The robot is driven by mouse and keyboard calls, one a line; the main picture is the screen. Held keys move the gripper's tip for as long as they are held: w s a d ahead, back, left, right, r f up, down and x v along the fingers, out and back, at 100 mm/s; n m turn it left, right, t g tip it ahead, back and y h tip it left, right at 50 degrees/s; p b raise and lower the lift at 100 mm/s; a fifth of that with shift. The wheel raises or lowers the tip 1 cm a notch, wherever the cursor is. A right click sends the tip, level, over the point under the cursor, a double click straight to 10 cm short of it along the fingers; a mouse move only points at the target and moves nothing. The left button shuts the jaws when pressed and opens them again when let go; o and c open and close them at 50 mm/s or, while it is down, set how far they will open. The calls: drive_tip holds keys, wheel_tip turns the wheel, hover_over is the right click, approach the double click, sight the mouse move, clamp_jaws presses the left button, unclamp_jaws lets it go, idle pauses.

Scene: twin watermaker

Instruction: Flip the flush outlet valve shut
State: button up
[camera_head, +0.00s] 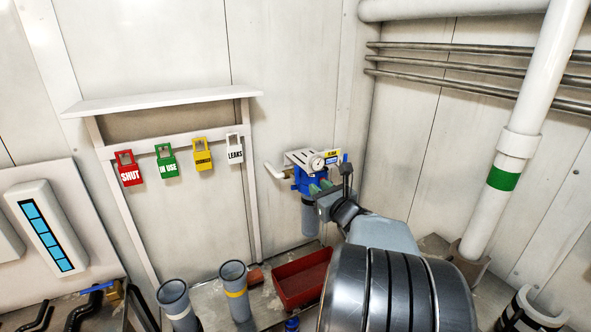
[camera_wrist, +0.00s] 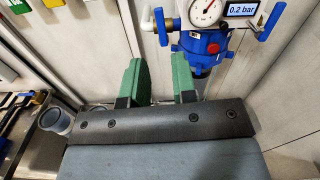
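A blue filter head (camera_head: 301,180) with a round gauge (camera_head: 317,163) is mounted near the corner. In the wrist view the gauge (camera_wrist: 205,12) is at the top, above the blue head (camera_wrist: 202,42). A blue valve handle (camera_wrist: 161,27) stands upright left of the gauge, and another blue handle (camera_wrist: 271,22) is tilted on the right. No label shows which is the flush outlet valve. My gripper (camera_wrist: 160,82) is open and empty, its green fingers apart. The left handle appears above the finger gap in the picture, with no visible contact. My gripper (camera_head: 321,187) partly covers the filter in the head view.
A small display (camera_wrist: 241,9) reads 0.2 bar. A red tray (camera_head: 300,279) and two grey cylinders, one with a yellow band (camera_head: 235,293), stand below. Coloured tags hang on a rack (camera_head: 165,101) at left. A white pipe (camera_head: 519,145) with a green band stands right.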

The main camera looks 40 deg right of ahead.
sight(297, 170)
drive_tip(key=w+p, duration=0.1)
drive_tip(key=w, duration=0.3)
drive_tip(key=w+d, duration=0.1)
drive_tip(key=w, duration=0.4)
drive_tip(key=w+p, duration=0.1)
drive_tip(key=w, duration=0.3)
drive_tip(key=shift+w+d+p, duration=0.25)
drive_tip(key=shift+d+p, duration=0.1)
drive_tip(key=shift+c, duration=0.2)
clamp_jaws()
